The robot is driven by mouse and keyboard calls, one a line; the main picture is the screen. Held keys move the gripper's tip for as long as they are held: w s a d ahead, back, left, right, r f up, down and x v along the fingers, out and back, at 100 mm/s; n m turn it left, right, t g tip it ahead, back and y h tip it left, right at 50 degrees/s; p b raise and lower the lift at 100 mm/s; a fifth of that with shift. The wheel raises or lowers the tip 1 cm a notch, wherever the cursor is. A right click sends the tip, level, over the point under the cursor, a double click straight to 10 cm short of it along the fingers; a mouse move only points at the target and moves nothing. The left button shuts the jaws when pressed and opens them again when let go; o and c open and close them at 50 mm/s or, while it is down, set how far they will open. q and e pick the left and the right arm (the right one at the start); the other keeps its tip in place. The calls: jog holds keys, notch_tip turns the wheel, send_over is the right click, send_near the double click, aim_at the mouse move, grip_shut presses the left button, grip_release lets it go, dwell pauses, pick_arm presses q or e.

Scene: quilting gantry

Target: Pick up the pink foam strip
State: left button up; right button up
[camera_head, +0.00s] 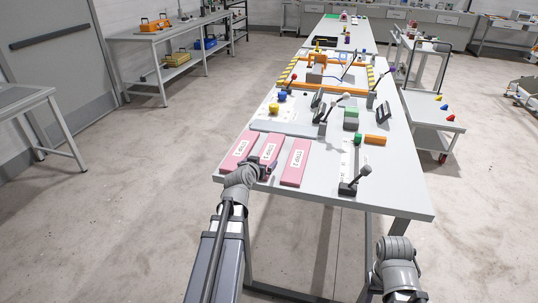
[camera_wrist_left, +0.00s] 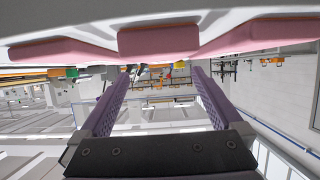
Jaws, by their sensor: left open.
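Three pink foam strips with white labels lie side by side at the near left end of the long table (camera_head: 400,190): the left strip (camera_head: 234,160), the middle strip (camera_head: 271,146) and the right strip (camera_head: 294,168). My left gripper (camera_head: 264,166) is at the near end of the middle strip and hides part of it. In the left wrist view, which looks upside down, my left gripper (camera_wrist_left: 161,73) has its two purple fingers apart with nothing between them. The middle strip (camera_wrist_left: 160,42) shows beyond the fingertips, roughly centred. I cannot tell whether they touch.
A black lever (camera_head: 350,187) stands to the right of the strips. Yellow and blue knobs (camera_head: 274,108) stand behind the strips.

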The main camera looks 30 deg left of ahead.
aim_at(266, 158)
pick_arm(q)
jog(key=shift+b+x, duration=1.4)
jog(key=shift+x, duration=2.35)
jog(key=shift+s+a+f, duration=0.1)
jog(key=shift+s+f, duration=0.05)
jog(key=shift+s, duration=0.05)
jog(key=shift+c, duration=0.2)
jog(key=c, duration=1)
notch_tip(266, 158, up, 10)
jog(key=p, duration=1)
